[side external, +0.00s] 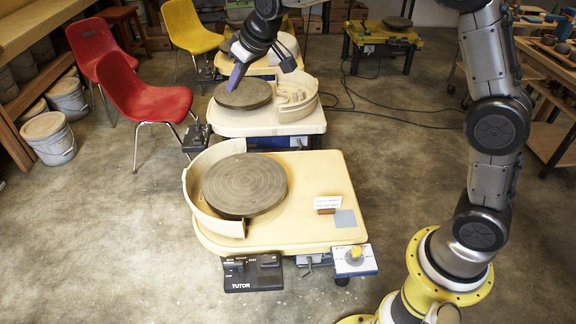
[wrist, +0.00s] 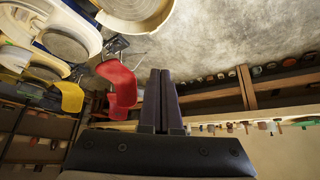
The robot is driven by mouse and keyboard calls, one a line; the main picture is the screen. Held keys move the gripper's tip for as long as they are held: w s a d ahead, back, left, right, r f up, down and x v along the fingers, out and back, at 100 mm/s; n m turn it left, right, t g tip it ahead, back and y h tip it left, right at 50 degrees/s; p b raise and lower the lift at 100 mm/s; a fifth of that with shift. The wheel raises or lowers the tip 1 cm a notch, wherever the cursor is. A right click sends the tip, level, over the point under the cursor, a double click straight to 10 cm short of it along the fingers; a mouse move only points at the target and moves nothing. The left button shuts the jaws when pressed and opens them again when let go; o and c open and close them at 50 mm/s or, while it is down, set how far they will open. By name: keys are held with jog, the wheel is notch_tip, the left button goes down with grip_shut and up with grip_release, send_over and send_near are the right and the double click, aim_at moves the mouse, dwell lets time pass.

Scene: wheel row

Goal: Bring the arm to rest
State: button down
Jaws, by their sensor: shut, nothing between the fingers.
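My gripper (side external: 236,74) is at the top of the side external view, over the second pottery wheel, with its purple fingers pointing down and left. It also shows in the wrist view (wrist: 161,84), where the two fingers lie side by side, shut and empty. The nearest wheel has a dark round wheel head (side external: 245,185) with nothing on it. The second wheel head (side external: 243,93) also looks bare, partly behind my fingertips.
Two red chairs (side external: 150,101) and a yellow chair (side external: 187,27) stand left of the wheels. White buckets (side external: 48,138) stand at far left. A small card (side external: 314,202), a brown block (side external: 326,211) and a grey square (side external: 345,219) lie on the nearest wheel's table.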

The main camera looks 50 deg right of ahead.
jog(key=s+d+r, duration=0.1)
jog(key=s+r, duration=0.2)
jog(key=s, duration=0.4)
jog(key=s+d+r+t, duration=0.15)
jog(key=s+r, duration=0.25)
jog(key=s, duration=0.4)
jog(key=s+d+r, duration=0.1)
jog(key=s+r, duration=0.2)
jog(key=s, duration=0.4)
jog(key=s+f+g, duration=0.1)
jog(key=s+f, duration=0.4)
jog(key=s, duration=0.3)
jog(key=s+d+f+m+g, duration=0.1)
jog(key=s+f, duration=0.4)
jog(key=s, duration=0.3)
jog(key=shift+f+h, duration=0.2)
jog(key=shift+h, duration=0.1)
jog(key=shift+s+g, duration=0.1)
jog(key=shift+g, duration=0.15)
